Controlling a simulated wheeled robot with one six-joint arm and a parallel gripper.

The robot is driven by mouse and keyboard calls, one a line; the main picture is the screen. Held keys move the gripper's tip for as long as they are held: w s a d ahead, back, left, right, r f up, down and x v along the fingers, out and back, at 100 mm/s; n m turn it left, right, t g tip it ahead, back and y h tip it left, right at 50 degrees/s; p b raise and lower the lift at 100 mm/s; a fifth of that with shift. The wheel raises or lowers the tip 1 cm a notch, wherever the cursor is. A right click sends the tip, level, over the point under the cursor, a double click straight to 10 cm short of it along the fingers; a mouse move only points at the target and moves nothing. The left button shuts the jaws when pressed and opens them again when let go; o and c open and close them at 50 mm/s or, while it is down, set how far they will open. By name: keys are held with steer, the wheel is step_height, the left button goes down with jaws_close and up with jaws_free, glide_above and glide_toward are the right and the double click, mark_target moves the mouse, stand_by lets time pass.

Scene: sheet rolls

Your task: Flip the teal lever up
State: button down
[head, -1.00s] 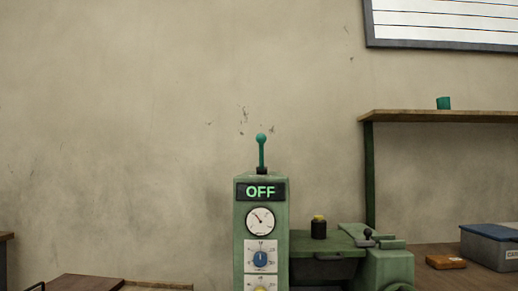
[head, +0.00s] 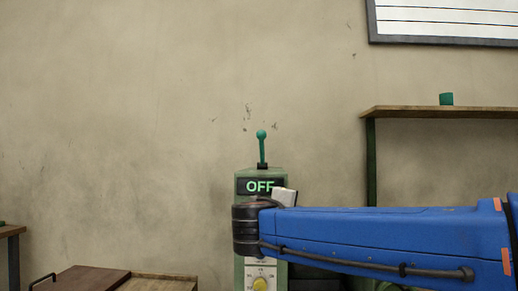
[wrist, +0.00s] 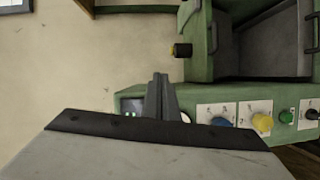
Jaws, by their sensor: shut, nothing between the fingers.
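The teal lever (head: 261,148) stands upright, with its round knob on top, on the green control cabinet (head: 246,174) in the head view. The lit display (head: 258,187) below it reads OFF. My arm crosses the cabinet front from the right, below the lever, hiding the gauge and blue dial there. In the wrist view my gripper (wrist: 161,80) is shut and empty, its fingers in front of the cabinet (wrist: 180,98) between the display (wrist: 131,105) and the blue knob (wrist: 223,122). The lever does not show in the wrist view.
A yellow knob (head: 260,284) shows below my arm. In the wrist view, a black cylinder with a yellow end (wrist: 182,50) stands near a green machine bed (wrist: 262,35). Wall space around the lever is clear.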

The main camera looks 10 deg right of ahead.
mark_target(260, 137)
steer(key=w+a+r+n+t, duration=0.2)
steer(key=a+r+t, duration=0.4)
steer(key=a+r, duration=0.8)
steer(key=shift+w+r+n+t, duration=0.3)
steer(key=shift+w+r+n, duration=0.1)
steer(key=shift+w, duration=0.15)
steer(key=x, duration=1.4)
steer(key=shift+d, duration=0.1)
steer(key=shift+r, duration=0.15)
